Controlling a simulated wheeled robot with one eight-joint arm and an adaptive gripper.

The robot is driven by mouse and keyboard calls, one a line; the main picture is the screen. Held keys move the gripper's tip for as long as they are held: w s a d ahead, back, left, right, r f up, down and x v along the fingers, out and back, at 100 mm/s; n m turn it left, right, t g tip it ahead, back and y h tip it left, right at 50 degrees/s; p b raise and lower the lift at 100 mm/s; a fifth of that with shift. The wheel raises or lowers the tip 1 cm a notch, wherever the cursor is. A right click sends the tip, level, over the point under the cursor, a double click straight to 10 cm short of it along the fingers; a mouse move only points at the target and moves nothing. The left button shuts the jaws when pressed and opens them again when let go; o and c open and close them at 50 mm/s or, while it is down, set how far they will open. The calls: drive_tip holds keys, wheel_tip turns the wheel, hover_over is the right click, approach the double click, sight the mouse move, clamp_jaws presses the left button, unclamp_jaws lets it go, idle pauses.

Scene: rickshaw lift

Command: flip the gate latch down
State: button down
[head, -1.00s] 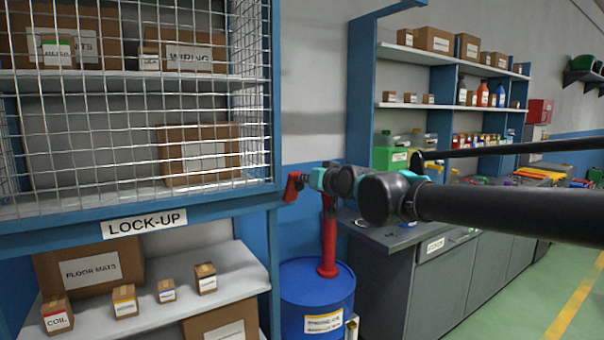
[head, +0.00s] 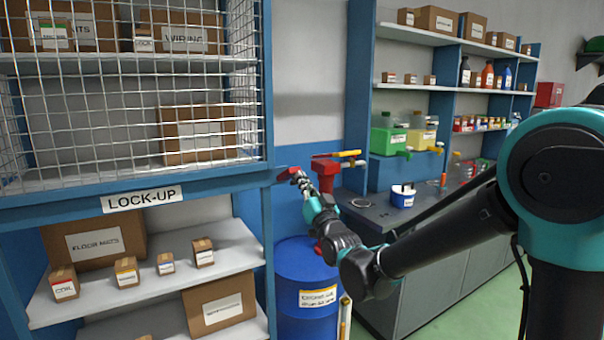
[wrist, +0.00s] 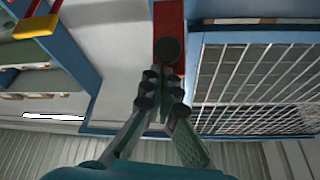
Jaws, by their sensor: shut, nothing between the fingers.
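The red gate latch (head: 287,173) is at the right corner of the lock-up cage (head: 262,90), near its lower rail. In the wrist view, the latch (wrist: 169,18) is a red bar with a dark round disc on it, beside the cage mesh. My gripper (head: 300,177) is at the latch, its fingers closed together and empty. In the wrist view, the fingertips (wrist: 163,78) lie just below the disc and overlap the latch's end. I cannot tell whether they touch it. The gripper partly hides the latch in the head view.
A blue drum (head: 305,278) stands below my gripper. A red pump (head: 326,180) with a yellow lever (head: 338,154) is close on the right. A workbench (head: 385,232) and blue shelving (head: 358,90) lie further right. Boxes sit on the shelf (head: 225,266) under the cage.

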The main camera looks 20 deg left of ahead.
drive_tip(key=shift+f+t+y, duration=0.45)
drive_tip(key=shift+f+t, duration=0.05)
drive_tip(key=shift+f, duration=1)
drive_tip(key=shift+f+t+y, duration=0.45)
drive_tip(key=shift+f+t, duration=0.05)
drive_tip(key=shift+f, duration=1.1)
